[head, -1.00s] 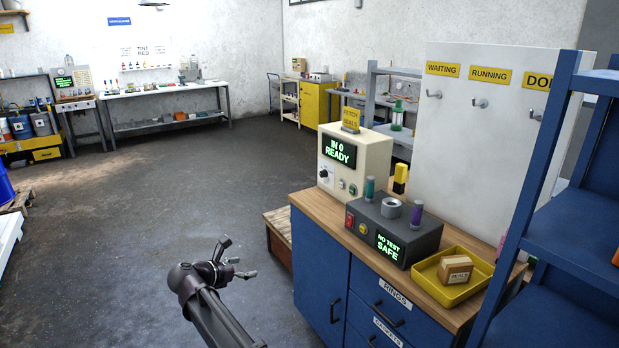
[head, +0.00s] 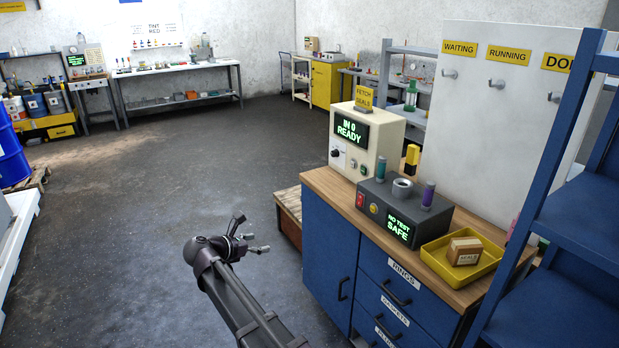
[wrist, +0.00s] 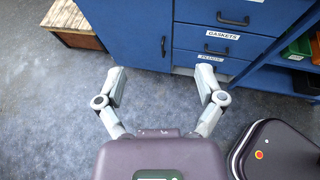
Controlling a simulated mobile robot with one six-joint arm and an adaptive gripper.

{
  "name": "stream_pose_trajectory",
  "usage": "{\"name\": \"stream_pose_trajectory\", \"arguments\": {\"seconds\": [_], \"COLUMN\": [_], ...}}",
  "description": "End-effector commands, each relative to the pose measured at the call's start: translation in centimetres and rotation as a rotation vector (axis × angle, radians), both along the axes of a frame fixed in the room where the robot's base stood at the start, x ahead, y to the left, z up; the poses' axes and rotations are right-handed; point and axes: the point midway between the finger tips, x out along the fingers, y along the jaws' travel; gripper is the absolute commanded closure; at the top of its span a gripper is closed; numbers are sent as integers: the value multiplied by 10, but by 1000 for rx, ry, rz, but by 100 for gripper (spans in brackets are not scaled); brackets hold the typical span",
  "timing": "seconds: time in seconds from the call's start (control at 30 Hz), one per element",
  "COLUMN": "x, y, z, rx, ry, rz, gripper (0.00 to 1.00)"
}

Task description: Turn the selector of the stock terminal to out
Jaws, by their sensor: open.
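The stock terminal (head: 367,140) is a cream box at the back left of the wooden-topped blue cabinet in the head view. Its screen (head: 349,131) reads "IN 0 READY". The selector, a small black knob (head: 336,154), sits on its front below the screen; which way it points is too small to tell. My gripper (head: 254,234) is open and empty in front of and left of the cabinet, below the counter top and well apart from the terminal. In the wrist view my gripper (wrist: 165,88) has its fingers spread over the floor before the drawers; the terminal is outside that view.
A grey test box (head: 403,212) reading "NO TEST SAFE" and a yellow tray (head: 440,268) with a carton (head: 463,251) share the counter. Blue shelving (head: 545,190) stands at the right. A wooden crate (head: 289,215) sits beside the cabinet. Floor to the left is clear.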

Motion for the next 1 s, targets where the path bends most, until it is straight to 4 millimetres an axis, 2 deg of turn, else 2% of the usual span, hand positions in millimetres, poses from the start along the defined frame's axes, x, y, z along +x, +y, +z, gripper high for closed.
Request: {"name": "stream_pose_trajectory", "arguments": {"seconds": [0.17, 0.27, 0.47, 0.7, 1.0], "x": [-4, -9, -28, -66, -124], "y": [-23, -47, -110, -181, -244], "z": [-8, -17, -43, -75, -103], "rx": [76, 164, 416, 744, 1074], "ry": [-15, -35, -104, -221, -390], "rz": [-59, -129, -357, -735, -1279], "gripper": [16, 16, 16, 16, 16]}}
